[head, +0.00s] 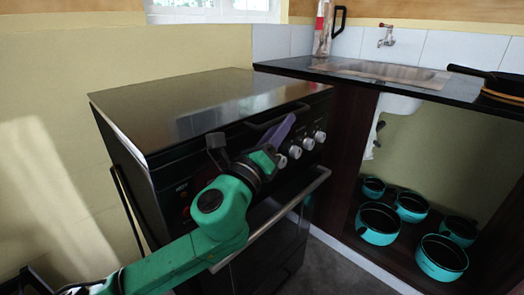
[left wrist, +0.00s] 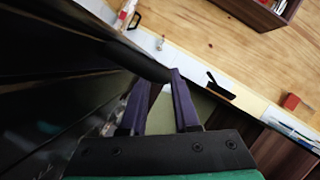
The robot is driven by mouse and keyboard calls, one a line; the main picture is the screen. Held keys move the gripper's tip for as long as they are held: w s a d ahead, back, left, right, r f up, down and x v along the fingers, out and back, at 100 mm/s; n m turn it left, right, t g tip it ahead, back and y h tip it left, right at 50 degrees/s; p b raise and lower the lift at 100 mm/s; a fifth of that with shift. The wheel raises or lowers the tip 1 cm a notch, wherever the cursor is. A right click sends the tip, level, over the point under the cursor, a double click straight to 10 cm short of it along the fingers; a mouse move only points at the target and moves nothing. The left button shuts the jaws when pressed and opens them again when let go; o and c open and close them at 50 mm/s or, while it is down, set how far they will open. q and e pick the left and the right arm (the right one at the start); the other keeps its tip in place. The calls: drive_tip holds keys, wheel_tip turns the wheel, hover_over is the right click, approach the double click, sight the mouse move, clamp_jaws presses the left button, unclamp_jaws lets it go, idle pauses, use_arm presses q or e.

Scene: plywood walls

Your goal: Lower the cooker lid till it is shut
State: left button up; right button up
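The cooker lid (head: 200,98) is a dark, glossy panel. It lies flat, or very nearly so, over the top of the black cooker (head: 175,190); I cannot tell whether a thin gap is left under it. A dark handle (head: 268,121) shows at its front edge. My left gripper (head: 285,124) is at the front of the cooker, close to this handle, above the knobs. In the left wrist view its purple fingers (left wrist: 160,80) stand apart with nothing held, and a dark bar (left wrist: 140,60) passes just beyond the fingertips. My right gripper is not in view.
An oven door rail (head: 270,218) and white knobs (head: 295,152) are on the cooker's front. A counter with a sink (head: 385,72) stands at the right, with several teal pots (head: 378,238) below. A dark pan (head: 490,75) sits on the counter. Walls close in behind and left.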

use_arm(q)
drive_tip(key=v, duration=1.2)
drive_tip(key=shift+s+a+b, duration=0.2)
drive_tip(key=shift+s+b, duration=0.05)
drive_tip(key=shift+b, duration=0.15)
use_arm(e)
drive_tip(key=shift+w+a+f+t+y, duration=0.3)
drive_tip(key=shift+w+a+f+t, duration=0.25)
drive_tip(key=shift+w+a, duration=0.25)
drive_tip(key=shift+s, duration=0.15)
